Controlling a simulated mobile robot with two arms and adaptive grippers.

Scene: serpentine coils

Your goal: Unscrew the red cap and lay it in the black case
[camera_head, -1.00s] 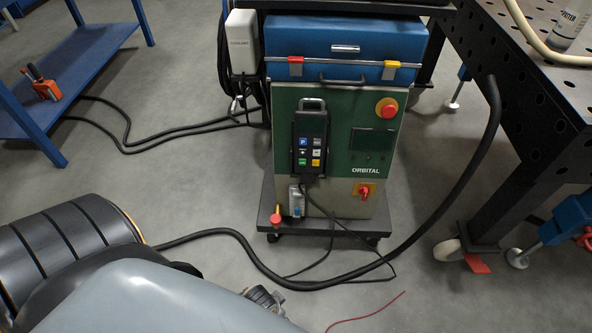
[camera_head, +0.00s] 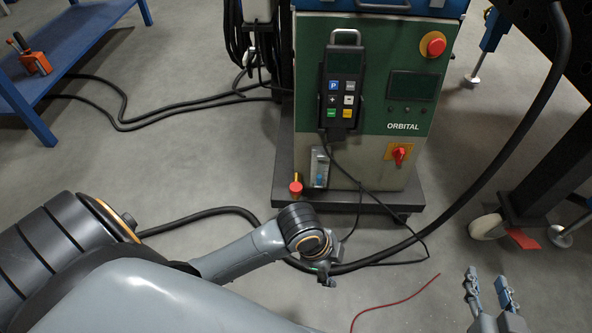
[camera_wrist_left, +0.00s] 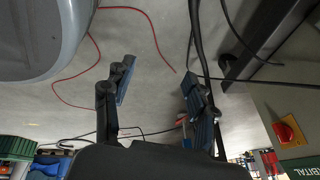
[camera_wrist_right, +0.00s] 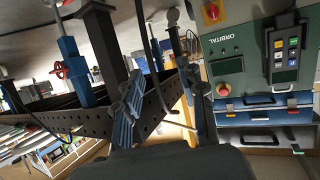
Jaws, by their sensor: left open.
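The red cap (camera_head: 296,187) sits on a short brass-coloured fitting at the lower left front of the green ORBITAL machine (camera_head: 365,125). My left gripper (camera_head: 325,275) is below and slightly right of the cap in the head view, apart from it, beside a black hose. In the left wrist view its fingers (camera_wrist_left: 158,88) are wide apart with nothing between them. My right gripper (camera_head: 489,290) is at the lower right, fingers apart and empty; it also shows in the right wrist view (camera_wrist_right: 162,105). I cannot make out the black case.
A thick black hose (camera_head: 480,185) loops in front of the machine, and a thin red wire (camera_head: 395,303) lies on the floor. A handheld control (camera_head: 340,88) hangs on the machine's front. A blue bench (camera_head: 60,50) stands left; a dark perforated table (camera_wrist_right: 150,115) shows in the right wrist view.

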